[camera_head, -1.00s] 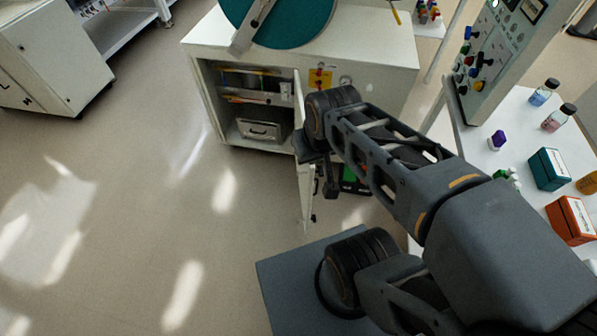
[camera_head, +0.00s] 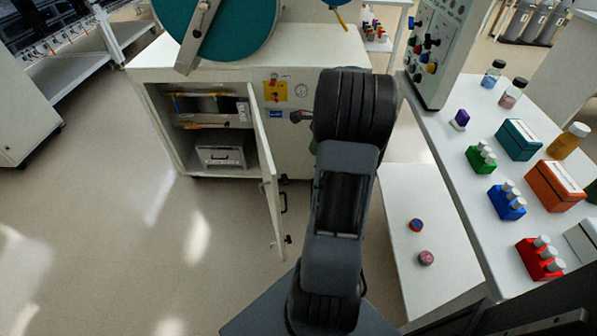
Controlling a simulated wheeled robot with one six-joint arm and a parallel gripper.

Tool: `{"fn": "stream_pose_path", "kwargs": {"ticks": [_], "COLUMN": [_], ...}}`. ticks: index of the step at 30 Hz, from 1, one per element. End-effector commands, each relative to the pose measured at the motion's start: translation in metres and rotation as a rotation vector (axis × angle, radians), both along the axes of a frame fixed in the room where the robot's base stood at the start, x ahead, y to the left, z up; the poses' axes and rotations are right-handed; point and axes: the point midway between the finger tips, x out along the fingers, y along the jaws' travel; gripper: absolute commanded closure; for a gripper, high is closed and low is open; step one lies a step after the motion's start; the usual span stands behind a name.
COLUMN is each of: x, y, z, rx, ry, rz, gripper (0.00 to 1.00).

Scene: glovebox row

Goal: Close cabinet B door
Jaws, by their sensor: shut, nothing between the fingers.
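The white cabinet (camera_head: 170,70) stands ahead with its compartment open to view; I see no letter B on it. Its door (camera_head: 268,185) is wide open, standing out toward me from the right edge of the opening. A dark handle (camera_head: 284,203) is on the door's right-hand, outer face. My arm stands upright just right of the door, with a visible gap between them. My gripper is hidden behind the arm. A small dark piece shows left of the arm's top joint, and I cannot tell if it is part of the gripper.
Inside the cabinet are a shelf and a light drawer-like box (camera_head: 222,150). A teal disc (camera_head: 225,25) is on top. At right, a white table (camera_head: 455,170) holds bottles, boxes and colored racks. A lower white surface (camera_head: 400,190) holds two small round items. Floor at left is clear.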

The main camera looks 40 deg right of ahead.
Motion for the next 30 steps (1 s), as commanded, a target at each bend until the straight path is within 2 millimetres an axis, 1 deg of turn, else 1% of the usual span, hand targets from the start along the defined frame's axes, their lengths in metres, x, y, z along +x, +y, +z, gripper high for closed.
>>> {"fn": "stream_pose_path", "kwargs": {"ticks": [1, 5, 12, 18, 20, 24, 30], "x": [-0.001, 0.001, 0.008, 0.014, 0.019, 0.026, 0.030], "y": [-0.003, 0.001, 0.017, 0.029, 0.038, 0.052, 0.062], "z": [-0.008, -0.025, -0.068, -0.100, -0.095, -0.095, -0.095], "rx": [0.009, 0.015, 0.014, 0.014, 0.010, 0.010, 0.011], "ry": [0.004, 0.008, 0.009, 0.008, 0.005, 0.006, 0.006], "rz": [-0.019, -0.032, -0.029, -0.028, -0.025, -0.026, -0.027], "gripper": [1.00, 1.00, 1.00, 1.00, 1.00, 1.00, 1.00]}}
